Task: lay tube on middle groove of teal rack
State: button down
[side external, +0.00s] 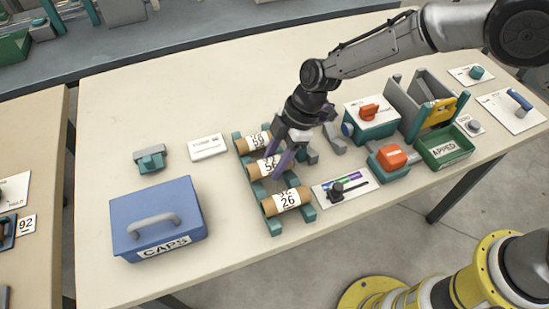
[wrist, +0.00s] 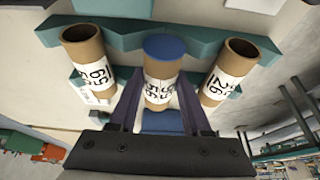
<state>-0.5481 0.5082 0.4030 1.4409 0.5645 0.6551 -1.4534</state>
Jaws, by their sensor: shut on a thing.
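The middle tube (side external: 258,170), brown cardboard with a white number label, lies at the middle groove of the teal rack (side external: 274,228). My gripper (side external: 272,165) is shut on this tube, with a purple finger on each side. In the wrist view the held tube (wrist: 160,92) has a blue cap (wrist: 165,46) on its upper end. Two more tubes lie on the rack, one at the far end (side external: 257,141) and one at the near end (side external: 288,200). Both show open upper ends in the wrist view. I cannot tell whether the held tube touches the groove.
A blue CAPS box (side external: 160,218) with a grey handle stands left of the rack. A slider panel (side external: 345,187), an orange-topped teal block (side external: 390,158) and a green bin (side external: 445,147) stand to the right.

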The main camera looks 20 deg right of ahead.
jog(key=shift+f, duration=0.55)
jog(key=shift+c, duration=1.8)
grip_release()
jog(key=shift+r, duration=0.55)
jog(key=v, duration=1.2)
jog(key=shift+d, duration=0.1)
